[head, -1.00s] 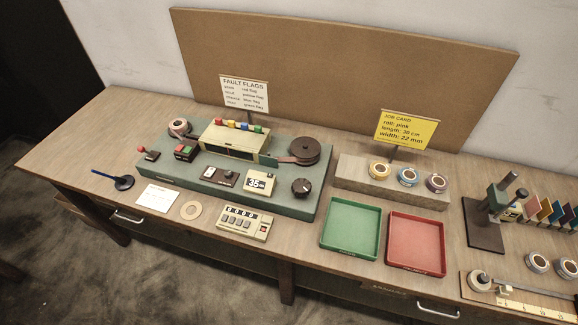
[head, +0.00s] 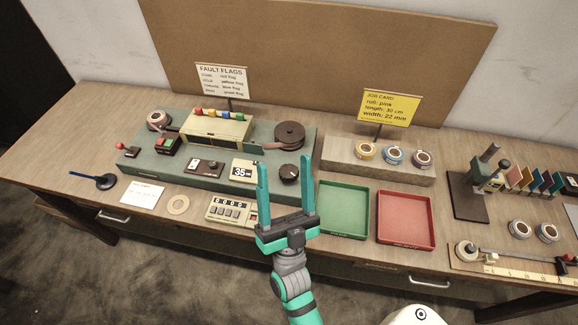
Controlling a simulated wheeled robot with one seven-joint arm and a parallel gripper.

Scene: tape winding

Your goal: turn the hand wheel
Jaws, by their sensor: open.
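The tape machine is a long green base (head: 166,166) on the wooden bench. At its right end is a dark brown round wheel or reel (head: 289,133) with a raised hub, and a tape strip runs to it. In front of it is a smaller black knob (head: 289,173) with a light mark. I cannot tell for certain which of these is the hand wheel. My gripper (head: 285,160) is open and empty, with its teal fingers pointing up the picture. In the picture the knob lies between the fingers and the dark wheel beyond their tips; I see no contact.
A cream counter box (head: 232,212) lies left of my gripper. Green (head: 343,209) and red (head: 405,219) trays lie to its right. A grey block (head: 378,166) holds several tape rolls. The fault flags sign (head: 221,80) stands behind the machine. Bare bench lies at the far left.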

